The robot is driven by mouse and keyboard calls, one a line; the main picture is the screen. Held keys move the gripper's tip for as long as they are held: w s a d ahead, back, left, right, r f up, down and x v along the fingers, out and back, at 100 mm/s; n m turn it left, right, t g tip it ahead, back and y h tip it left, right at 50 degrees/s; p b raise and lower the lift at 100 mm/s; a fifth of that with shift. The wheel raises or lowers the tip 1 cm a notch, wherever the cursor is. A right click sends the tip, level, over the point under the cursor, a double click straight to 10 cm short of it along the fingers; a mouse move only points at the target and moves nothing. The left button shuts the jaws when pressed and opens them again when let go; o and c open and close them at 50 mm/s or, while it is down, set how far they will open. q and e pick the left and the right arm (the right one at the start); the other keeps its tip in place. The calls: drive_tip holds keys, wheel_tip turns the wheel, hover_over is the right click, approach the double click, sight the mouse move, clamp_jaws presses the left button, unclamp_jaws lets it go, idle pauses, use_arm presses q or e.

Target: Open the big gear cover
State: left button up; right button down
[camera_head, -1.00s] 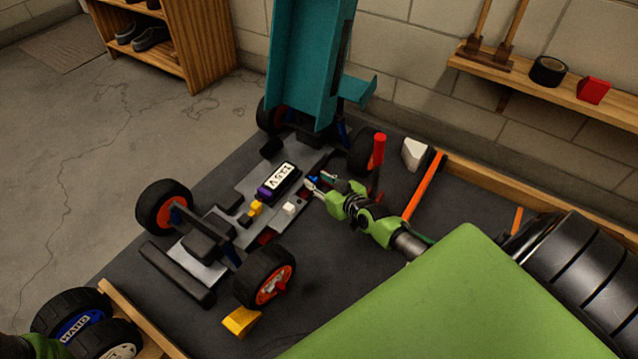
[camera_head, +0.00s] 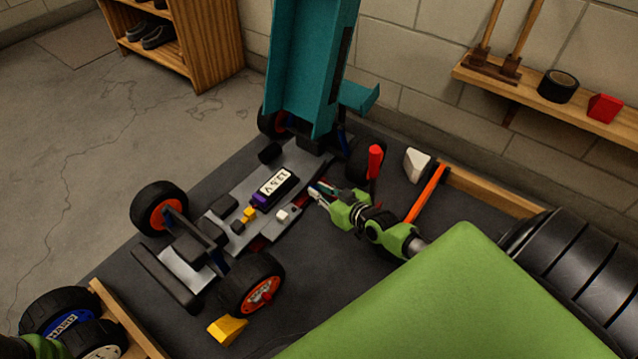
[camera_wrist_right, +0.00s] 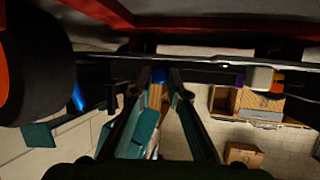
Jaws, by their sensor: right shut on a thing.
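The RC car chassis (camera_head: 250,190) stands on a dark mat with its teal body shell (camera_head: 312,70) tilted up at the far end.
A red upright post (camera_head: 375,160) and the rear wheel (camera_head: 364,160) stand close to my right gripper. An orange bar (camera_head: 427,193) and a white block (camera_head: 416,164) lie to the right. Loose wheels (camera_head: 70,325) and a yellow block (camera_head: 228,330) are in front.

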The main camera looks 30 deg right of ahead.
drive_tip(key=c, duration=2)
unclamp_jaws()
drive_tip(key=v, duration=1.2)
drive_tip(key=shift+o, duration=0.2)
